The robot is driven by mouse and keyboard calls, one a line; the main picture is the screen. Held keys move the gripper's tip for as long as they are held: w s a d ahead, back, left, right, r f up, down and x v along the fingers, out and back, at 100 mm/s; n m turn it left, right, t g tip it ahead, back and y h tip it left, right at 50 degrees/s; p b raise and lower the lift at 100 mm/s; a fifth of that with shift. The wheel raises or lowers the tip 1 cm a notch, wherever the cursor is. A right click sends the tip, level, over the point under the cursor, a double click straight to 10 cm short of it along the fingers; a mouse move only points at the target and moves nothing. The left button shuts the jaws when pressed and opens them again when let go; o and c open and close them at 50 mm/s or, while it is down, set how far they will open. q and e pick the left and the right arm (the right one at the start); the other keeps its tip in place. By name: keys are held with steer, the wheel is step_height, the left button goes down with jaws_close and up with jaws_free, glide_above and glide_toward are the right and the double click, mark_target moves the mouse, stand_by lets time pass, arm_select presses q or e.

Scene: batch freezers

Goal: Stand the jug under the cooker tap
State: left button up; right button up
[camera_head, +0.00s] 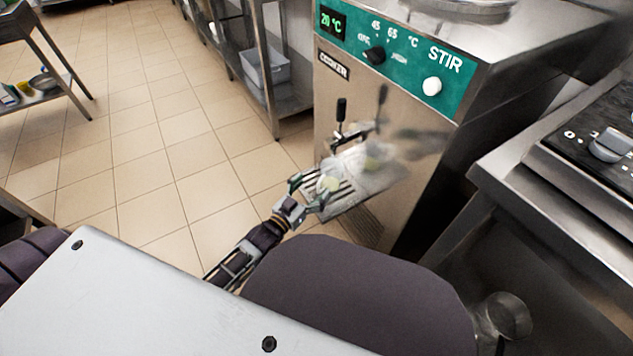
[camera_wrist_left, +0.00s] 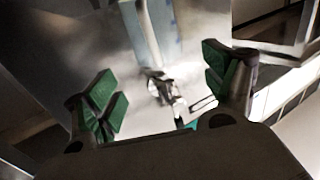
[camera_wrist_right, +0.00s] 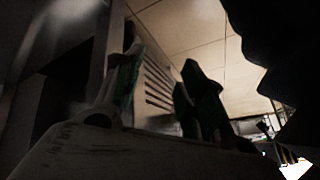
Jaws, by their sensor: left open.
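The cooker (camera_head: 335,95) stands at right centre in the head view, with its black-handled tap (camera_head: 341,112) on the steel front. A small clear jug (camera_head: 330,178) appears upright on the slotted drip shelf (camera_head: 365,196), below the tap. Whether it is exactly under the spout I cannot tell. My left gripper (camera_head: 308,193) is open, its green-padded fingertips close beside the jug; contact is unclear. In the left wrist view its fingers (camera_wrist_left: 166,90) are wide apart before the reflective front; I cannot make out the jug there. My right gripper (camera_wrist_right: 160,92) is open and empty.
A steel counter (camera_head: 560,215) with a black-topped appliance (camera_head: 590,150) stands to the right. A clear vessel (camera_head: 503,315) shows low at bottom right. A shelf with a grey bin (camera_head: 265,72) is behind.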

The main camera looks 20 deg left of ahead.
arm_select(q)
steer(key=shift+v, duration=1.05)
arm_select(e)
step_height(320, 180, up, 2)
steer(key=shift+w+d, duration=0.15)
steer(key=shift+f, duration=0.15)
arm_select(q)
steer(key=shift+f, duration=0.1)
steer(key=s+d+f+g, duration=0.1)
steer(key=s+f+g, duration=0.1)
steer(key=s+d+f+g, duration=0.2)
steer(key=f, duration=0.1)
steer(key=s+d+f+n+g+y, duration=0.1)
steer(key=s+f+g, duration=0.1)
steer(key=s, duration=0.1)
steer(key=shift+s+d+f, duration=0.15)
steer(key=s+d+f+g, duration=0.1)
steer(key=s+g, duration=0.2)
steer(key=s, duration=0.2)
steer(key=s+d+f+g, duration=0.1)
steer(key=s+d+g, duration=0.1)
steer(key=s, duration=0.3)
steer(key=shift+s+d+f+g, duration=0.25)
steer(key=shift+f+g, duration=0.05)
steer(key=shift+g, duration=0.1)
